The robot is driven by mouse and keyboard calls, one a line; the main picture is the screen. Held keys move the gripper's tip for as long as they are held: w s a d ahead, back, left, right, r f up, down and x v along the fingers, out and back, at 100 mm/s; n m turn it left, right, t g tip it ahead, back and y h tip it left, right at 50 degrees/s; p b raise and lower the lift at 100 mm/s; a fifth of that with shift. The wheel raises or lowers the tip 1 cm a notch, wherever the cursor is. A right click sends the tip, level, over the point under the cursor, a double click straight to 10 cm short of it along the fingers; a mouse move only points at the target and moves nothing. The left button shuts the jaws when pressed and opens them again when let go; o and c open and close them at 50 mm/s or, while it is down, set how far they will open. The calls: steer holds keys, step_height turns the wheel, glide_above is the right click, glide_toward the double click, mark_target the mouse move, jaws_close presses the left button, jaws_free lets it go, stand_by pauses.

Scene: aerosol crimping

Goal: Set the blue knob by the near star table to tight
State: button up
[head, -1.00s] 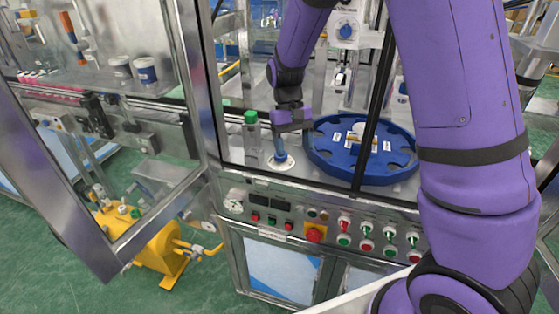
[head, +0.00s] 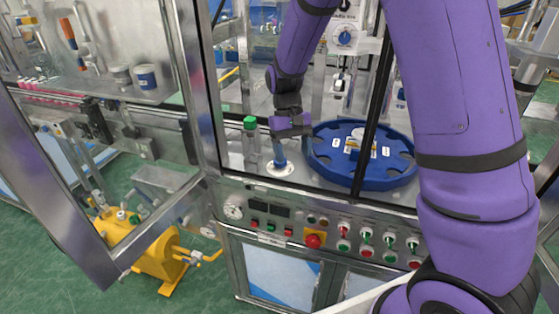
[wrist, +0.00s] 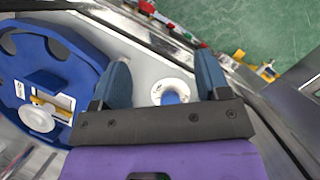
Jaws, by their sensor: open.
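The blue knob (wrist: 171,98) sits on a round white dial plate (wrist: 160,88) in the wrist view. The dial plate also shows in the head view (head: 281,171), where the fingers mostly hide the knob. The blue star table (head: 335,176) is just right of it in the head view and at the left in the wrist view (wrist: 88,52). My gripper (wrist: 163,82) points down over the knob, fingers apart, one on each side of it. A gap shows between the knob and each finger. The knob's setting cannot be read.
A dark frame post (head: 374,105) crosses in front of the star table. A panel of buttons with a red stop button (head: 314,241) lies below. Another blue knob (head: 345,38) is higher up.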

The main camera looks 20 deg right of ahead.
steer(key=w+n+t, duration=0.4)
steer(key=w+n, duration=0.7)
steer(key=n, duration=0.6)
steer(key=f, duration=1)
steer(key=shift+d, duration=0.25)
steer(key=c, duration=0.9)
